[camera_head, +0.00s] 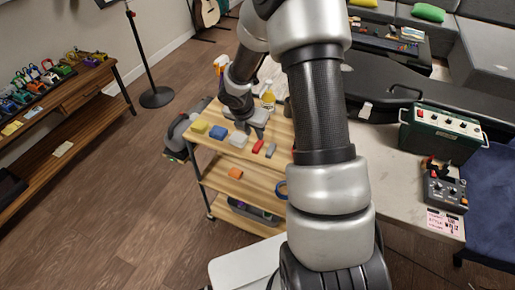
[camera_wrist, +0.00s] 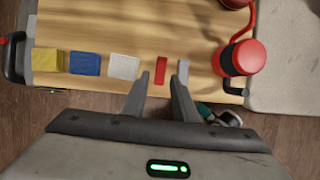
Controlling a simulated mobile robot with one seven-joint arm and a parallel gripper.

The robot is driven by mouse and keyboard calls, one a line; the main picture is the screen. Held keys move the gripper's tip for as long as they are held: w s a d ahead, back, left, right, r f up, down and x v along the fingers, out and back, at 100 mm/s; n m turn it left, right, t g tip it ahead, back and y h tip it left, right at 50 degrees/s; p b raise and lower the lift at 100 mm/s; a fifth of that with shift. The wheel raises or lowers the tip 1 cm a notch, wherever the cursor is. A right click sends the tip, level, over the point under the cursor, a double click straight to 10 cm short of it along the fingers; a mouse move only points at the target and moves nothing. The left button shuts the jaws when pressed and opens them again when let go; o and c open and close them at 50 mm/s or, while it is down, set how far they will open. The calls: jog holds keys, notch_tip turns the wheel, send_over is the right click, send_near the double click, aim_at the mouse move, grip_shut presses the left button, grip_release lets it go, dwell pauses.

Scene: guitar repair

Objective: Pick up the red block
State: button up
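The red block (camera_head: 258,146) lies on the top of the wooden cart (camera_head: 206,146), in a row of small blocks. In the wrist view the red block (camera_wrist: 161,70) shows between the tips of my gripper (camera_wrist: 163,78). My gripper is open, with one finger to each side of the block in that view and nothing held. In the head view my gripper (camera_head: 252,130) points down over the cart just above the row. How high the fingertips are above the block is hard to tell.
White (camera_head: 238,140), blue (camera_head: 218,132) and yellow (camera_head: 199,127) blocks lie left of the red one. A red round object (camera_wrist: 240,57) stands on the cart to the right. A workbench (camera_head: 395,177) is beside the cart.

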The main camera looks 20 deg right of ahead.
aim_at(259, 142)
jog(key=b+x, duration=0.1)
jog(key=x, duration=0.7)
jog(key=shift+s+d+f+b, duration=0.1)
jog(key=shift+b, duration=0.2)
grip_shut()
